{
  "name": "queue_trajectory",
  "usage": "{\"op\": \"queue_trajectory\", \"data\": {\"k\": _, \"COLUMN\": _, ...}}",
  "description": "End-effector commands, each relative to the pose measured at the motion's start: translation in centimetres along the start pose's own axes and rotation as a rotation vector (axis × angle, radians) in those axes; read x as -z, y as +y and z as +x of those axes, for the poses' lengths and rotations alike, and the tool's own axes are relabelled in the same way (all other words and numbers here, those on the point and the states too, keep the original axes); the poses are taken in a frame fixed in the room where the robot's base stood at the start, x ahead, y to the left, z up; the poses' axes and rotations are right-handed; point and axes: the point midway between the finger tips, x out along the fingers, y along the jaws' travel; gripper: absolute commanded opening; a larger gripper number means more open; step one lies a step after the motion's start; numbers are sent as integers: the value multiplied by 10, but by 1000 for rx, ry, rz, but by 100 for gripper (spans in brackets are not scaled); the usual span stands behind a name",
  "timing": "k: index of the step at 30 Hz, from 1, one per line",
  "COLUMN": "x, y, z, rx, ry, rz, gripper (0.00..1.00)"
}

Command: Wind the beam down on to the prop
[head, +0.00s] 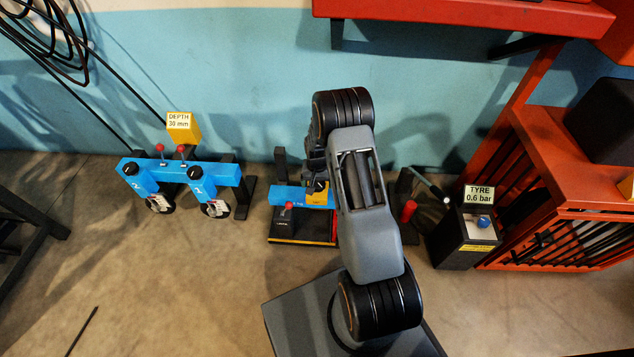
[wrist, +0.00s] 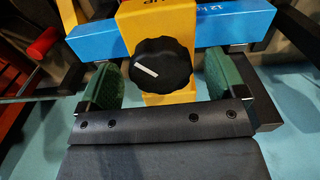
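The blue beam (head: 287,195) lies level over a dark base in the middle of the head view; my arm hides its right part. A yellow block (head: 317,197) sits on it. In the wrist view the blue beam (wrist: 97,42) crosses behind the yellow block (wrist: 150,22), marked "UP". A round black knob (wrist: 161,66) with a white line is on the block. My gripper (wrist: 160,78) is open, with its green pads left and right of the knob and gaps showing on both sides. I cannot make out the prop for certain.
A blue two-knob stand (head: 160,172) with a yellow "DEPTH 30 mm" sign (head: 180,122) stands left. A black box (head: 464,240) with a "TYRE 0.6 bar" sign (head: 479,195) stands right, beside an orange rack (head: 560,190). A red cylinder (head: 408,211) is near my arm. The left floor is mostly clear.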

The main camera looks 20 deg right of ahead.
Motion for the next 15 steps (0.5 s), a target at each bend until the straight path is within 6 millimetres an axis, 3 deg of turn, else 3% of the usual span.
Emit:
{"op": "queue_trajectory", "data": {"k": 2, "x": 0, "y": 0, "z": 0, "rx": 0, "ry": 0, "rz": 0, "gripper": 83}}
{"op": "queue_trajectory", "data": {"k": 15, "x": 0, "y": 0, "z": 0, "rx": 0, "ry": 0, "rz": 0, "gripper": 41}}
